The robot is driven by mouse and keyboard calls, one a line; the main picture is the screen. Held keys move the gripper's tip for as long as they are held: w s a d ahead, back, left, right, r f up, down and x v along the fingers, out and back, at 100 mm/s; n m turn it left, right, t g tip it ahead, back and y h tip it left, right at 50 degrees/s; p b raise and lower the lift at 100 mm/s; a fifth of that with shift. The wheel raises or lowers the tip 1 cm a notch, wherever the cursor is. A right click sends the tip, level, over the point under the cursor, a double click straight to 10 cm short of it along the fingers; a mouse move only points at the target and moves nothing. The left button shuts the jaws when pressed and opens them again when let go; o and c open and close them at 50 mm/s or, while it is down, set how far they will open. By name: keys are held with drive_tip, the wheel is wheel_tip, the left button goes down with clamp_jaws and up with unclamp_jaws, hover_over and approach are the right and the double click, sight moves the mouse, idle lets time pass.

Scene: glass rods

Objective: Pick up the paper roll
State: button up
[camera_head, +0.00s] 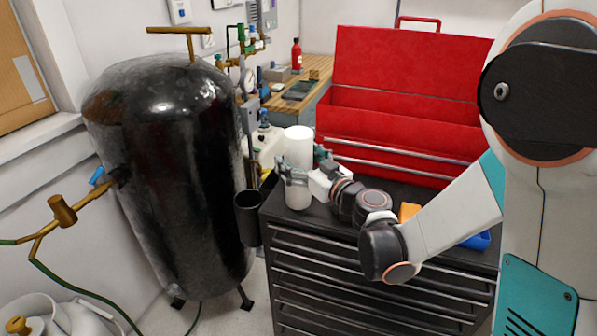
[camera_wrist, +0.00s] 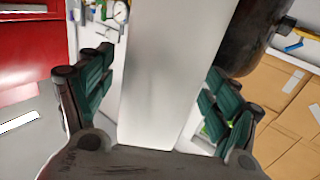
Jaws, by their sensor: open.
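The white paper roll (camera_head: 298,147) stands upright on the black tool cabinet top (camera_head: 325,222), near its left edge in the head view. My gripper (camera_head: 305,172) is around the roll at about its middle height, with one finger on the near side and one by the far right side. In the wrist view the roll (camera_wrist: 168,75) fills the space between the two green-padded fingers. My gripper (camera_wrist: 165,100) is open there, with visible gaps between the pads and the roll. The roll's base is partly in view below the fingers in the head view.
An open red toolbox (camera_head: 400,110) stands behind my gripper on the cabinet. A large black tank (camera_head: 165,180) stands to the left, and a black cup-shaped holder (camera_head: 249,215) hangs at the cabinet's left side. Orange (camera_head: 408,211) and blue (camera_head: 478,240) items lie near my arm.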

drive_tip(key=c, duration=1.4)
drive_tip(key=shift+o, duration=0.2)
drive_tip(key=shift+r, duration=0.1)
